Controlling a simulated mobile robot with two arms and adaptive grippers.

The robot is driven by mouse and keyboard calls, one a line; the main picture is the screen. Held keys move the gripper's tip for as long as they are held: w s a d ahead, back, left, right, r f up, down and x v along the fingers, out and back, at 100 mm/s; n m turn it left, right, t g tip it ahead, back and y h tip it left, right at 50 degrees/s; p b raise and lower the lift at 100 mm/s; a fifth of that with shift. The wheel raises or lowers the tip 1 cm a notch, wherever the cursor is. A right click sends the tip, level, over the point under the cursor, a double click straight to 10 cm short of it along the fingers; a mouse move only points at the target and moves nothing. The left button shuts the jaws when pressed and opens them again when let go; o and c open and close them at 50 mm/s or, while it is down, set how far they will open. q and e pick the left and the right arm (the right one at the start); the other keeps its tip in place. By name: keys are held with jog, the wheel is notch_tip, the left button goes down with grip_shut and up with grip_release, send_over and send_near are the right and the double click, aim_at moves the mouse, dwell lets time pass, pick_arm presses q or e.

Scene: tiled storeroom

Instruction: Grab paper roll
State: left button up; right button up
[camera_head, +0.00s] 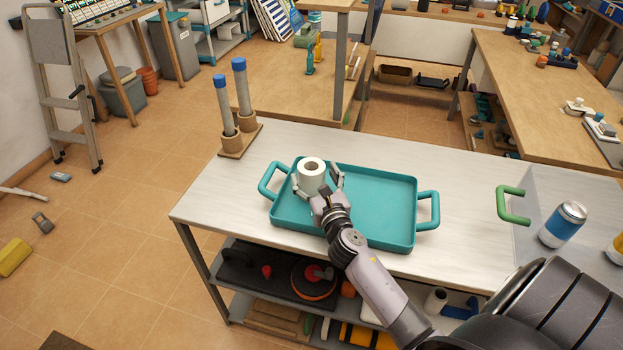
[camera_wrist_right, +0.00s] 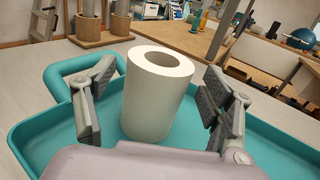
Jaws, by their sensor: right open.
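The white paper roll (camera_head: 311,177) stands upright in the left part of the teal tray (camera_head: 390,205) on the white-topped table. My right gripper (camera_head: 320,190) reaches in over the tray with its fingers spread around the roll. In the right wrist view the roll (camera_wrist_right: 158,95) stands between the two open fingers of my right gripper (camera_wrist_right: 155,115), with a visible gap on each side. The near part of the roll's base is partly hidden by the gripper body in the head view. My left gripper is not in view.
A wooden holder (camera_head: 236,145) with two blue-capped tubes stands at the table's back left corner. A clear bin with a green handle (camera_head: 510,204) stands at the right, with a blue can (camera_head: 563,224) in it. The tray's right half is empty.

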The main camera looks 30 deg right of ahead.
jog(key=shift+x, duration=1.4)
jog(key=shift+c, duration=0.2)
jog(key=c, duration=1.3)
